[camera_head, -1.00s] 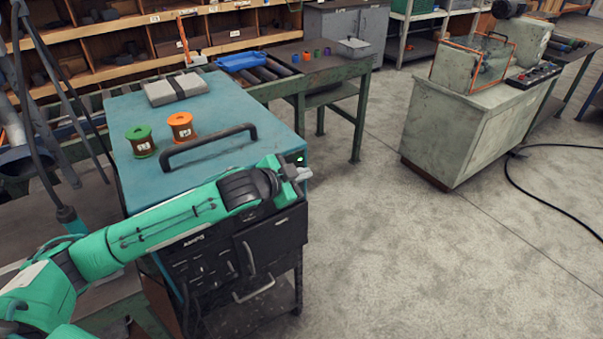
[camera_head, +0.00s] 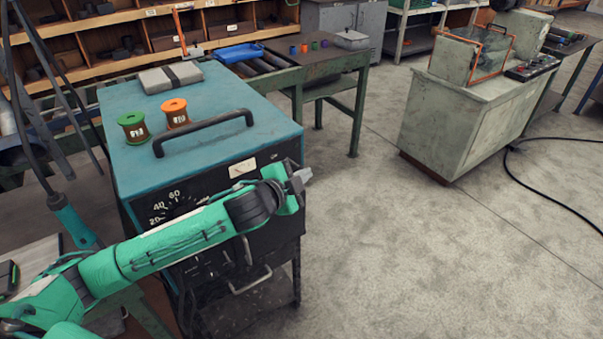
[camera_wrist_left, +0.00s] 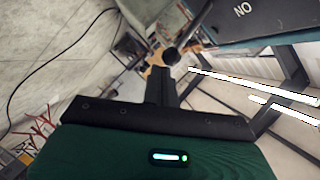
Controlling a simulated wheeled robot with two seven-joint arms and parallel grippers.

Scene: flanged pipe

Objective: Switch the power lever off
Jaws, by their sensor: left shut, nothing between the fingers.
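The teal-topped power cabinet (camera_head: 225,95) stands left of centre in the head view, with a dark front panel. My left gripper (camera_head: 302,177) is shut and empty at the panel's right edge. In the wrist view, its dark fingers (camera_wrist_left: 163,87) show together. Just beyond them is a round black knob (camera_wrist_left: 172,57) on a dark bar, apparently the power lever. A panel marked "ON" (camera_wrist_left: 243,10) is at the upper right. Whether fingers and knob touch is unclear. I cannot make out the lever in the head view. My right gripper is out of view.
A black handle (camera_head: 205,135) arches over the cabinet top. Behind it are a green spool (camera_head: 133,128), an orange spool (camera_head: 175,113) and a grey case (camera_head: 170,77). Open concrete floor (camera_head: 390,250) lies to the right, before a grey machine (camera_head: 470,120).

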